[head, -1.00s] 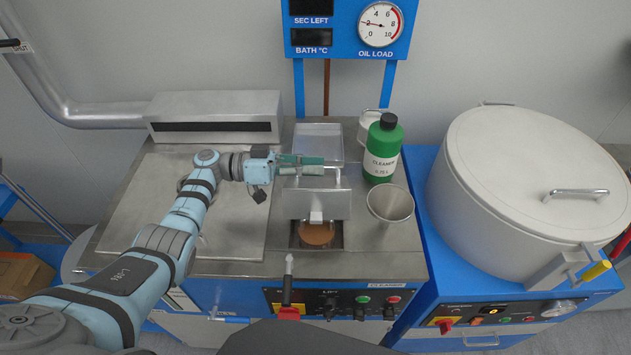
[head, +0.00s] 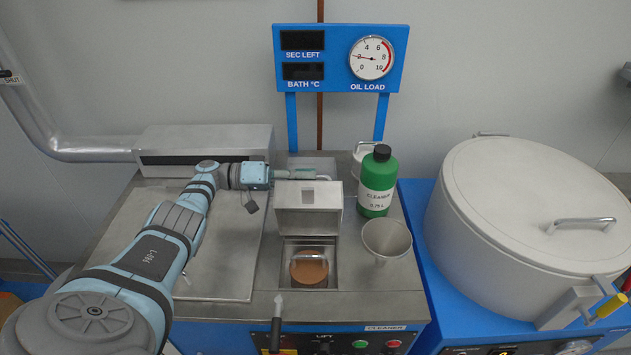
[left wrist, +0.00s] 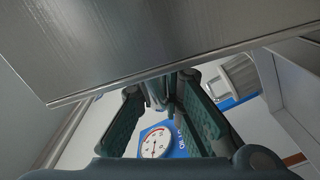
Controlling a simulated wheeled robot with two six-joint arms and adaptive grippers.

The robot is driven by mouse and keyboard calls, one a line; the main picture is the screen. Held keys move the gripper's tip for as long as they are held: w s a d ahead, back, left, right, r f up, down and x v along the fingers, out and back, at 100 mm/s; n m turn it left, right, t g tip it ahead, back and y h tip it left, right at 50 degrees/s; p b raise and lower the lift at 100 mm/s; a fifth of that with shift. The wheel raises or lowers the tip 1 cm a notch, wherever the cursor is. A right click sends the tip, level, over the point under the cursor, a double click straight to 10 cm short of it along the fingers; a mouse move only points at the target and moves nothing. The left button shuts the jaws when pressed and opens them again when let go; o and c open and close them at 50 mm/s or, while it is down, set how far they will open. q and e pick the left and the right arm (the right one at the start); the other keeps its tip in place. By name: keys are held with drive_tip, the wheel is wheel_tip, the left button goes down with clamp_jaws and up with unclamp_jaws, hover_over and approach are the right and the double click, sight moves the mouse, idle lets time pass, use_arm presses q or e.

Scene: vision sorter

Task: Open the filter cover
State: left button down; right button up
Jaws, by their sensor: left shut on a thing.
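The filter cover (head: 309,222) is a grey metal lid, raised and tilted back over a square well in the worktop. A round brown filter (head: 309,270) with a wire handle sits in the uncovered well. My left gripper (head: 299,175) is behind the cover's top edge, shut on the cover's handle, which its fingers partly hide. In the left wrist view the handle bar (left wrist: 157,90) lies between the fingers (left wrist: 160,118), and the cover's plate (left wrist: 150,45) fills the top. My right gripper is not in view.
A green cleaner bottle (head: 377,182) and a metal funnel (head: 387,239) stand close right of the cover. A large round lidded tank (head: 530,220) is further right. A flat steel plate (head: 215,250) lies left, under my arm. A gauge panel (head: 340,58) stands behind.

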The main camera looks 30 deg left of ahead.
use_arm(q)
drive_tip(key=shift+w+a, duration=0.1)
idle(0.3)
drive_tip(key=c, duration=1.7)
unclamp_jaws()
drive_tip(key=shift+f, duration=0.2)
